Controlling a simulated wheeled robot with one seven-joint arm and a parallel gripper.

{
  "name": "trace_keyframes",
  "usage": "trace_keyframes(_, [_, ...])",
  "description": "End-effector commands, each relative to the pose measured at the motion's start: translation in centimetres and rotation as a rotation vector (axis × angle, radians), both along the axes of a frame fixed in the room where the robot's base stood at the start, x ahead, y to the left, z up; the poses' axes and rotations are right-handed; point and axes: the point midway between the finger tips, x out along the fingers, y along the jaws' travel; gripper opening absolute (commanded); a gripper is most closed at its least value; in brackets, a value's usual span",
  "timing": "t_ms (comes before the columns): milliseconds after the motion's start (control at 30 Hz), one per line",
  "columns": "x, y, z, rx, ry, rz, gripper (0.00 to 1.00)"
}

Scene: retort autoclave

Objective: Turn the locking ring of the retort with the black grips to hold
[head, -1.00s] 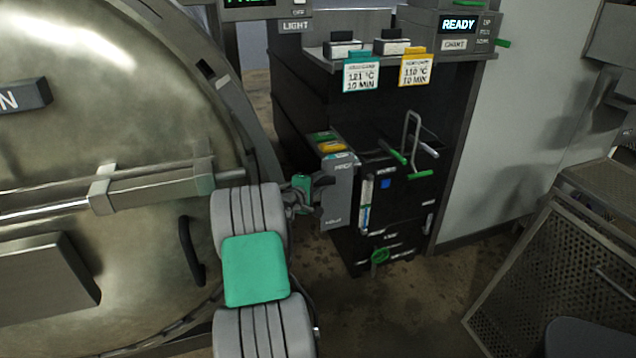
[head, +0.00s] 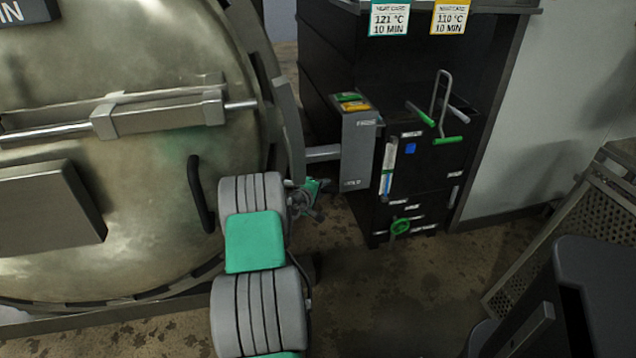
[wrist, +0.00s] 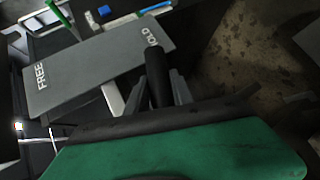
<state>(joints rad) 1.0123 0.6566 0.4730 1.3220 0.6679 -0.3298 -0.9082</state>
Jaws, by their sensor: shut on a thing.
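The retort's round metal door (head: 130,90) fills the left of the head view, with the dark locking ring (head: 265,75) around its edge. My gripper (head: 313,190) is at the ring's right side, low beside a grey plate. In the wrist view my gripper is shut on a black grip (wrist: 158,75), which stands between the fingers. The grey plate (wrist: 85,72) reads FREE at one end and HOLD at the other; the grip appears near the HOLD end. The plate also shows in the head view (head: 357,150). My arm hides part of the ring's lower right.
A black handle (head: 201,195) stands on the door, left of my arm. A perforated metal basket (head: 600,210) is at right. Floor between is clear.

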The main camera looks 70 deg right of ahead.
Motion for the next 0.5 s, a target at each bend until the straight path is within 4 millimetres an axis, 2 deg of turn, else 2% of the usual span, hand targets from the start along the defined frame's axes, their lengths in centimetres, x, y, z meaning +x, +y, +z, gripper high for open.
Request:
trace_keyframes(33, [0.26, 0.81, -2.08, 0.036, -0.001, 0.01, 0.0])
trace_keyframes(300, [0.25, 0.94, -2.29, 0.04, 0.002, 0.009, 0.0])
trace_keyframes(333, [0.27, 0.93, -2.29, 0.04, 0.001, 0.01, 0.31])
trace_keyframes(500, [0.17, 0.79, -2.09, 0.037, 0.0, 0.008, 0.44])
